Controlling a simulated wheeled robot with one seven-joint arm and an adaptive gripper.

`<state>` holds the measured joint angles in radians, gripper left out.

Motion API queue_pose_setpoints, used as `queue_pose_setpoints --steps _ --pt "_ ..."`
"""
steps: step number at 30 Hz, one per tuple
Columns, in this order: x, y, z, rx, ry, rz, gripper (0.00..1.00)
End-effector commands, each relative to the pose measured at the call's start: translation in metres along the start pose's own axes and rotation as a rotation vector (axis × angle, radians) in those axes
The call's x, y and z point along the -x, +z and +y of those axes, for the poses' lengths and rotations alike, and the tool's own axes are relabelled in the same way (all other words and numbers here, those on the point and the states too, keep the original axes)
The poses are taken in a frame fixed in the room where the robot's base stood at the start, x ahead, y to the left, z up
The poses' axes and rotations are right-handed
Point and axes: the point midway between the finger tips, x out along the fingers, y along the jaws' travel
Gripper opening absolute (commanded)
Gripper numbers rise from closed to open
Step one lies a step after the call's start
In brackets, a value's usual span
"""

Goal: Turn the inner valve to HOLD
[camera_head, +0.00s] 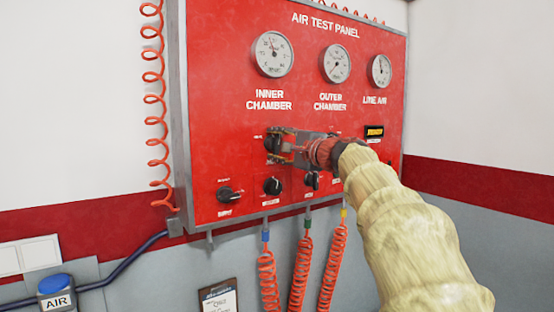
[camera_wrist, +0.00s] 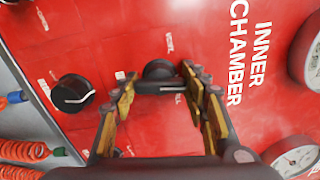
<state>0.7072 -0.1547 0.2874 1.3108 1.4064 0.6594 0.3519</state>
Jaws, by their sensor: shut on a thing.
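The red air test panel (camera_head: 226,118) hangs on the wall. The black inner valve knob (camera_head: 272,145) sits on it below the INNER CHAMBER label (camera_head: 268,99). My gripper (camera_head: 281,146) reaches in from the right and is shut on this knob. In the wrist view the knob (camera_wrist: 159,70) shows between the fingertips of my gripper (camera_wrist: 159,78). The fingers hide part of the knob and the lettering around it, so I cannot read its setting.
Other black knobs, at the lower left (camera_head: 229,195), lower middle (camera_head: 272,186) and near my forearm (camera_head: 312,180), sit close below. Gauges such as the inner chamber gauge (camera_head: 273,54) are above. Coiled red hoses (camera_head: 299,275) hang beneath.

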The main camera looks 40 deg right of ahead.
Motion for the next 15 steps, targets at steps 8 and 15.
queue_pose_setpoints --steps 8,15 --pt "-0.0007 -0.0003 0.0036 0.112 0.003 -0.002 0.19" --pt "-0.0009 -0.0002 0.0027 0.142 0.004 -0.002 0.19"
